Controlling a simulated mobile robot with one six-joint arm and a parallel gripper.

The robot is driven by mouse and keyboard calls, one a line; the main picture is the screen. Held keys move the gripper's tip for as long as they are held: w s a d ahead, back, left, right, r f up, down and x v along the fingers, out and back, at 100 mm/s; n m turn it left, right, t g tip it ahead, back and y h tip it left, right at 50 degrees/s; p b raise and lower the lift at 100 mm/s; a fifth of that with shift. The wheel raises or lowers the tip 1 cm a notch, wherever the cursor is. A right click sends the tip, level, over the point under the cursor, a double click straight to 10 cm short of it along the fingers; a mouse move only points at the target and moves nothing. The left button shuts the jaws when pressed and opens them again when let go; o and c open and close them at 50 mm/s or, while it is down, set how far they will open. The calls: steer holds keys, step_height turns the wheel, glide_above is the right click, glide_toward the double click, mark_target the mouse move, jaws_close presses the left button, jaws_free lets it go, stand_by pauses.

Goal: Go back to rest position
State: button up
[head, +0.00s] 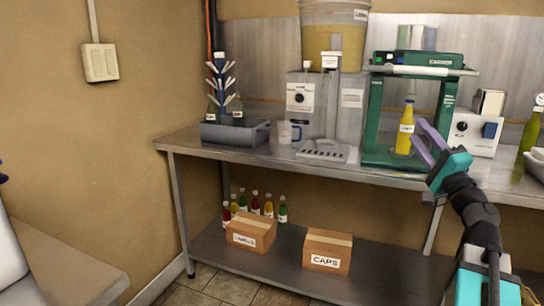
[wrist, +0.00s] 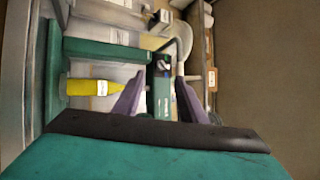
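My gripper (head: 428,138) is raised in front of the metal workbench (head: 300,162), near the green press frame (head: 375,110). Its two purple fingers are apart with nothing between them; the wrist view also shows the open gripper (wrist: 160,98). A yellow bottle (head: 405,130) with a white label stands upright inside the green frame, just left of the fingers in the head view. In the wrist view the yellow bottle (wrist: 90,87) appears sideways, left of the fingers and apart from them.
A bucket (head: 335,40) of yellow liquid stands above a grey machine. Boxes and several bottles occupy the lower shelf.

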steer(key=w+a+f+n+g+y+p, duration=0.1)
steer(key=w+a+f+g+p, duration=0.25)
steer(key=a+f, duration=0.55)
steer(key=w+a+f+n+g+y+p, duration=0.1)
steer(key=w+a+f+g+y+p, duration=0.3)
steer(key=f, duration=0.9)
steer(key=s+a+f+n+g+h+p, duration=0.1)
steer(key=s+a+f+n+g+p, duration=0.2)
steer(key=a+f, duration=0.65)
steer(key=s+a+f+n+g+p, duration=0.1)
steer(key=s+a+f+g+p, duration=0.4)
steer(key=f, duration=0.8)
steer(key=s+a+f+n+g+h+p, duration=0.1)
steer(key=s+a+f+n+g+p, duration=0.2)
steer(key=s+f, duration=0.7)
steer(key=s+a+f+n+g+h+p, duration=0.1)
steer(key=s+a+f+g+p, duration=0.25)
steer(key=s+f, duration=0.7)
steer(key=s+d+n+g+h, duration=0.2)
steer(key=s+d, duration=0.3)
steer(key=s, duration=0.4)
steer(key=s+d+f+n+g+h, duration=0.1)
steer(key=s+d+g+h, duration=0.3)
steer(key=s, duration=0.6)
steer(key=shift+d+f+n, duration=0.3)
steer(key=shift+d+n, duration=0.3)
steer(key=shift+d, duration=0.65)
